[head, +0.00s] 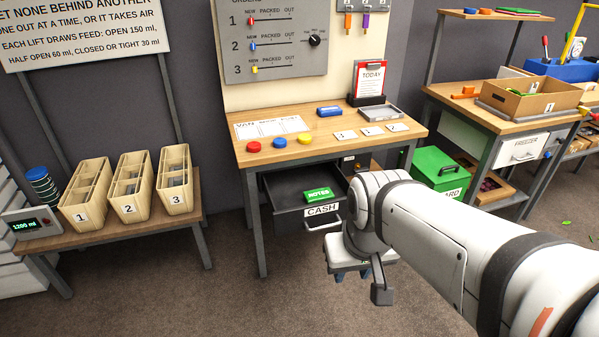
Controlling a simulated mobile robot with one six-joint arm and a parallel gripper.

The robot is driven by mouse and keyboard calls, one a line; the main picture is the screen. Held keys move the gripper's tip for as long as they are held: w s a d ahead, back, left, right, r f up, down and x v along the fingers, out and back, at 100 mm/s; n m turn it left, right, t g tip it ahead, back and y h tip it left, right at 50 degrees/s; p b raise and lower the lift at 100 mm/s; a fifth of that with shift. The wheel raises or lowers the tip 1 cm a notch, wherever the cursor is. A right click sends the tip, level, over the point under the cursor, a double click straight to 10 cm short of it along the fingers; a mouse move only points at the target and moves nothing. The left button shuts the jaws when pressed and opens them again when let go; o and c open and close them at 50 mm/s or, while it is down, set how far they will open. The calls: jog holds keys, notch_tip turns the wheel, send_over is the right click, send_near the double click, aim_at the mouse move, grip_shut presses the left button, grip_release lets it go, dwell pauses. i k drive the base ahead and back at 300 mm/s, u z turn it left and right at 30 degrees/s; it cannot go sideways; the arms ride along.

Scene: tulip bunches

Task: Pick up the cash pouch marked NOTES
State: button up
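The green pouch marked NOTES (318,194) lies in the open drawer labelled CASH (283,190), near its front. The drawer is pulled out below the wooden desk top (222,148). My gripper (365,275) is in front of the drawer and to its right, lower in the picture than the pouch and apart from it. My wrist hides most of the gripper, so its opening does not show clearly. My arm also covers the area right of the drawer.
Red, blue and yellow buttons and a blue item (329,111) are on the desk. Numbered bins (86,213) stand on a bench at left. Carpet in front of the drawer is clear.

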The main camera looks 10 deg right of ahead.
aim_at(313, 196)
jog(key=u, duration=0.05)
jog(key=i, duration=0.6)
jog(key=z, duration=0.6)
jog(key=i, duration=1.25)
jog(key=u, duration=0.35)
